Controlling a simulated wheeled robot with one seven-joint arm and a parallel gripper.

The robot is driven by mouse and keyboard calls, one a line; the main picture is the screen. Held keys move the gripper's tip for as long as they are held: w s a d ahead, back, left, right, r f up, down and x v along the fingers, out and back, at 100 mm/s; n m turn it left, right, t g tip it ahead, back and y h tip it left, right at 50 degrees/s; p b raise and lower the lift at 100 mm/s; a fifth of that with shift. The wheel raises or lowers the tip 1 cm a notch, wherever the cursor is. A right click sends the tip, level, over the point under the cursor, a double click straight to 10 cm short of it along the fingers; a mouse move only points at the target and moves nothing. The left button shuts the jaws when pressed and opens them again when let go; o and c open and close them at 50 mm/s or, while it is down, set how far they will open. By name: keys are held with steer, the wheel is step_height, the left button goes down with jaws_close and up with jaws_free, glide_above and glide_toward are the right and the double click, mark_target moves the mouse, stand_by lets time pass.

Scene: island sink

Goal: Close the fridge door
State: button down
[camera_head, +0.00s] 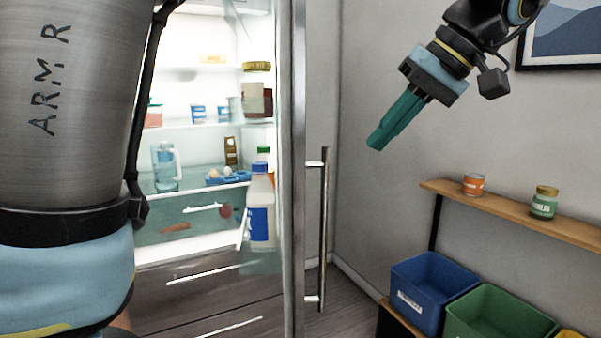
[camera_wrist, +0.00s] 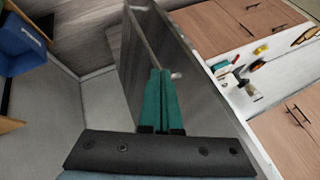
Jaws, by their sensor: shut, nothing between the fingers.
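The fridge door (camera_head: 299,200) stands open, seen nearly edge-on in the head view. Its long vertical handle (camera_head: 323,230) is on the right, outer side, and bottles sit in the racks on its inner side. The lit fridge interior (camera_head: 205,100) shows to the left of the door. My gripper (camera_head: 376,146) has teal fingers, shut and empty, up and to the right of the handle, on the door's outer side. In the wrist view the fingers (camera_wrist: 160,74) overlap the grey door panel (camera_wrist: 200,105) and the handle (camera_wrist: 143,38); I cannot tell whether they touch.
A wooden wall shelf (camera_head: 520,213) with two jars is on the right. Below it stand a blue bin (camera_head: 431,290) and a green bin (camera_head: 498,318). A framed picture (camera_head: 570,40) hangs at upper right. The wrist view shows wooden cabinets (camera_wrist: 240,22) beyond the door.

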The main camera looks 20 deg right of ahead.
steer(key=w+a+f+p, duration=0.5)
steer(key=a+f, duration=0.2)
steer(key=f, duration=0.1)
steer(key=shift+w+a, duration=0.15)
steer(key=shift+a, duration=0.25)
